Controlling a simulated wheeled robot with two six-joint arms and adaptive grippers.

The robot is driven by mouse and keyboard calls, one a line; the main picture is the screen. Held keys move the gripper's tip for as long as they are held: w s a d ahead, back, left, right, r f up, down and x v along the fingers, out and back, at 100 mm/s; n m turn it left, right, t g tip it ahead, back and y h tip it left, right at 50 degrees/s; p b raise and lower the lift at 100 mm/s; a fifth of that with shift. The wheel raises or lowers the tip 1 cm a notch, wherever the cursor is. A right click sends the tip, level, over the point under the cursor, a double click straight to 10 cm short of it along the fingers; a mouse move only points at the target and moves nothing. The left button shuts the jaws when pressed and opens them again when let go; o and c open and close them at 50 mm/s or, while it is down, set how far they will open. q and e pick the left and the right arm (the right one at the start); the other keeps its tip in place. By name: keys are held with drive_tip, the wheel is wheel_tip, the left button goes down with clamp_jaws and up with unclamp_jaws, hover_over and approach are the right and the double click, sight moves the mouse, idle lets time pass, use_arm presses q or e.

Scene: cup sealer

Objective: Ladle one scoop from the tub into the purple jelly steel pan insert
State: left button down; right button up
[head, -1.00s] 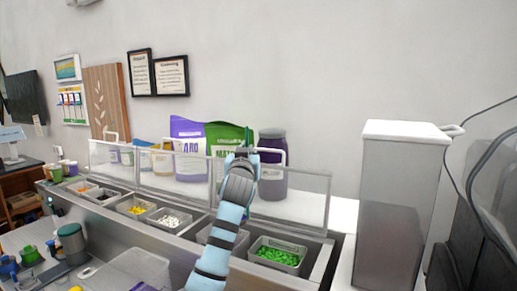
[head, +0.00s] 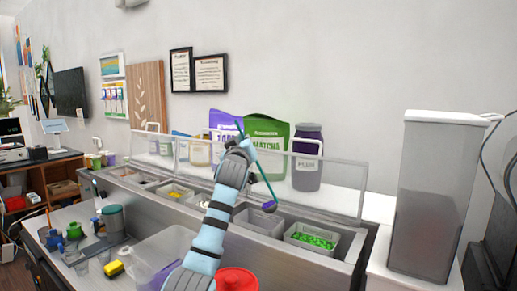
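The arm from the lower left, which I take as my left, has its gripper (head: 246,150) closed around the thin green handle of a ladle (head: 262,180). The ladle hangs tilted, and its small bowl (head: 269,206) looks purple. The bowl is over or just behind a grey pan insert (head: 262,222), left of the insert of green bits (head: 312,240). The contents of that grey insert are hard to see. A clear tub (head: 178,240) with purple stuff low inside stands at the lower left, partly hidden by my arm. My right gripper is not in view.
Clear guards (head: 330,185) stand along the inserts. Purple and green pouches (head: 262,135) and a dark jar (head: 307,160) stand behind them. A red round container (head: 237,280) is at the bottom. A tall grey-white container (head: 437,190) stands right.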

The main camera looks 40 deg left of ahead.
use_arm(q)
drive_tip(key=s+a+f+n+g+b, duration=0.1)
drive_tip(key=s+a+f+n+b, duration=0.2)
drive_tip(key=a+f+n+b, duration=0.3)
drive_tip(key=s+a+f+n+g+b, duration=0.1)
drive_tip(key=s+a+f+n+b, duration=0.3)
drive_tip(key=a+f+b, duration=0.3)
drive_tip(key=shift+s+a+f+n+b, duration=0.2)
drive_tip(key=shift+f+n+b, duration=0.8)
drive_tip(key=shift+b, duration=1.4)
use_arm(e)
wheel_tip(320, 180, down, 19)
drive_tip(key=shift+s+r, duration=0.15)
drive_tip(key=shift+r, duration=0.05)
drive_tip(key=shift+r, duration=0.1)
